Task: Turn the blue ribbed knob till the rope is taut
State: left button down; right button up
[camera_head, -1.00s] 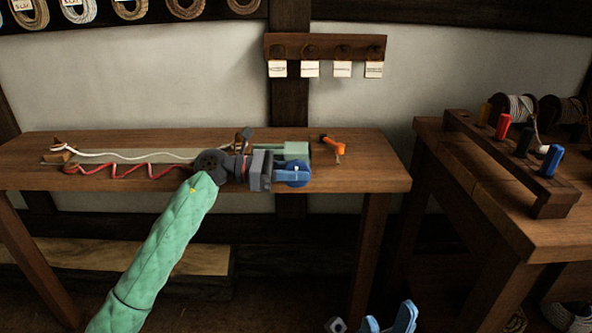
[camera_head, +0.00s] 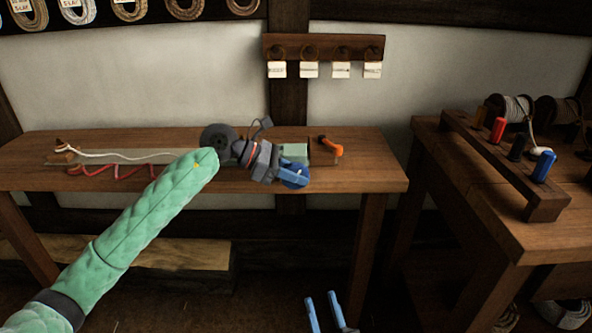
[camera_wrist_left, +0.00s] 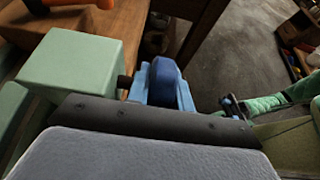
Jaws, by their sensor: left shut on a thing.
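The blue ribbed knob (camera_head: 298,181) is at the front of a pale green block (camera_head: 294,152) on the far bench. In the left wrist view the knob (camera_wrist_left: 165,78) sits between my light blue fingers, on a dark shaft from the green block (camera_wrist_left: 75,62). My left gripper (camera_head: 294,172) is shut on the knob and tilted. A white rope (camera_head: 110,153) lies slack and wavy along the bench, with a kinked red rope (camera_head: 110,170) in front of it. Their right ends are hidden behind my left arm. My right gripper (camera_head: 325,311) is low at the bottom edge, fingers apart and empty.
An orange-handled piece (camera_head: 330,146) stands right of the green block. A side table (camera_head: 500,215) on the right carries a wooden rack with coloured pegs (camera_head: 543,166) and spools behind. Tags (camera_head: 309,70) hang on the wall. Floor between the tables looks clear.

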aim_at(285, 167)
pick_arm(q)
jog(key=shift+y+p, duration=0.45)
jog(key=shift+y, duration=0.45)
pick_arm(e)
notch_tip(285, 167, down, 12)
jog(key=w+a+g+h, duration=0.1)
jog(key=g, duration=0.3)
jog(key=shift+w+r, duration=0.15)
jog(key=shift+w, duration=0.05)
pick_arm(q)
jog(key=c, duration=1.2)
grip_release()
jog(key=shift+c, duration=0.2)
jog(key=shift+a+r, duration=0.25)
jog(key=shift+a, duration=0.1)
jog(key=v, duration=0.6)
jog(key=shift+a+r, duration=0.3)
jog(key=shift+a, duration=0.05)
pick_arm(e)
jog(key=f, duration=0.1)
jog(key=f+g, duration=0.1)
jog(key=shift+s+f, duration=0.2)
jog(key=shift+f, duration=0.15)
jog(key=shift+r, duration=0.1)
